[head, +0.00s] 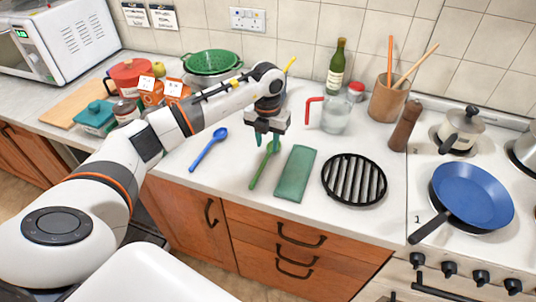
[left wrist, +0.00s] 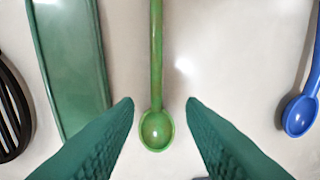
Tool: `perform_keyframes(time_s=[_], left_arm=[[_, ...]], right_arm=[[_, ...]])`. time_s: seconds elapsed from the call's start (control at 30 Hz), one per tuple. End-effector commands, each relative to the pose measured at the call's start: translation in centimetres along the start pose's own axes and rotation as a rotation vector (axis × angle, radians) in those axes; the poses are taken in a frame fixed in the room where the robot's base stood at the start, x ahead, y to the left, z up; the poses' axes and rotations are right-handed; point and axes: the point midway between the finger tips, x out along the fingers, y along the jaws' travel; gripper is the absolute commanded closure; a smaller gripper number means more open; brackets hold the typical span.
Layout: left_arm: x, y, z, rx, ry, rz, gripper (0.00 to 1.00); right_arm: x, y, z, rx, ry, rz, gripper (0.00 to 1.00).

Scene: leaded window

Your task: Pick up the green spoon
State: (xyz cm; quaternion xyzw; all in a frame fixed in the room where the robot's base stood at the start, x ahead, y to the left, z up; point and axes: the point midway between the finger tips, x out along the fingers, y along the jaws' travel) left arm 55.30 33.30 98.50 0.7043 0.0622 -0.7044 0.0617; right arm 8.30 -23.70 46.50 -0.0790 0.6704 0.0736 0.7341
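My left gripper (head: 266,138) is above the bowl end of the spoon. Its two green fingers (left wrist: 160,102) are spread apart on either side of the bowl, with nothing between them gripped. Whether the fingertips are level with the spoon I cannot tell. My right gripper is not in view.
A black round trivet (head: 354,180) lies further right. A glass jug (head: 335,116) stands behind. The worktop's front edge is near the spoon's handle.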

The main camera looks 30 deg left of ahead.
Motion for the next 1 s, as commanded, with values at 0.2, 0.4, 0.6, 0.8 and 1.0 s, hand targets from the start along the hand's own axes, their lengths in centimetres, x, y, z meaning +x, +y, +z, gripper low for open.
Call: perform_keyframes(time_s=[0.2,0.4,0.6,0.8,1.0], left_arm=[[3.1,0.4,0.5,-0.001,-0.004,0.000,0.63],[4.2,0.3,0.4,0.001,-0.001,0.000,0.63],[4.2,0.4,0.4,0.001,0.000,0.000,0.72],[4.2,0.4,0.4,0.001,0.000,0.000,1.00],[4.2,0.4,0.4,0.001,0.000,0.000,1.00]], right_arm=[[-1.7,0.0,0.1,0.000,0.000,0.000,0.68],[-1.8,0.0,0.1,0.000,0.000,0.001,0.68],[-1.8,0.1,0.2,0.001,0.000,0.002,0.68],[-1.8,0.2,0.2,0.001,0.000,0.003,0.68],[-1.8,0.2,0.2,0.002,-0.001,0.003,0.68]])
